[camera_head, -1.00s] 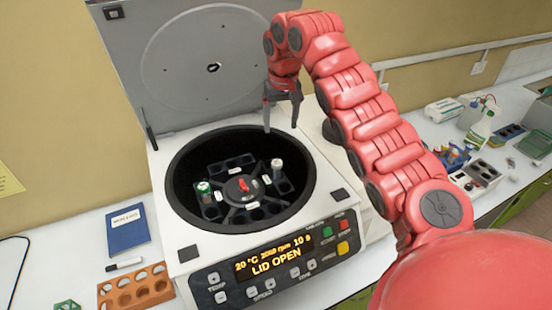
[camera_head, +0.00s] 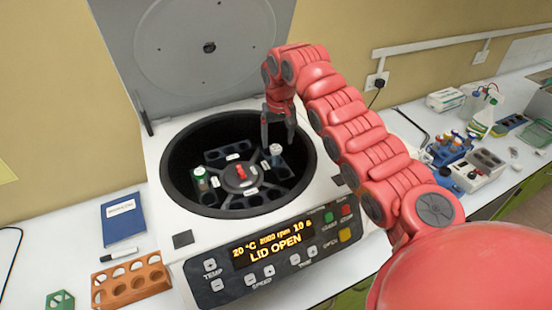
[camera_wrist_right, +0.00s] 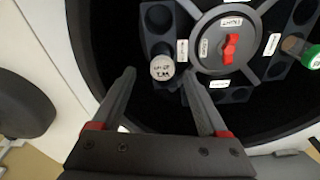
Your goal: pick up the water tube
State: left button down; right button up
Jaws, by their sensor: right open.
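The open centrifuge (camera_head: 255,268) holds a rotor with two capped tubes. A tube with a pale cap (camera_head: 276,151) stands in a right-hand rotor slot; its cap (camera_wrist_right: 162,67) has dark writing too small to read surely in the right wrist view. A green-capped tube (camera_head: 200,176) stands in a slot at the left and shows at the right edge in the wrist view (camera_wrist_right: 311,57). Which one is the water tube I cannot tell. My right gripper (camera_head: 278,141) is open and points down above the pale-capped tube, which appears between its fingertips. My left gripper is out of view.
The raised lid (camera_head: 205,60) stands behind the bowl, whose rim surrounds the rotor. An orange rack (camera_head: 132,283) and a blue notebook (camera_head: 122,217) lie at the left. A blue tube rack (camera_head: 447,150) and bottles stand at the far right.

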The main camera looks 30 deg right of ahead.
aim_at(276, 148)
jog(key=f+p, duration=0.3)
jog(key=f, duration=0.1)
jog(key=shift+w, duration=0.3)
jog(key=shift+f, duration=0.3)
jog(key=shift+w, duration=0.1)
jog(key=shift+c, duration=0.2)
grip_shut()
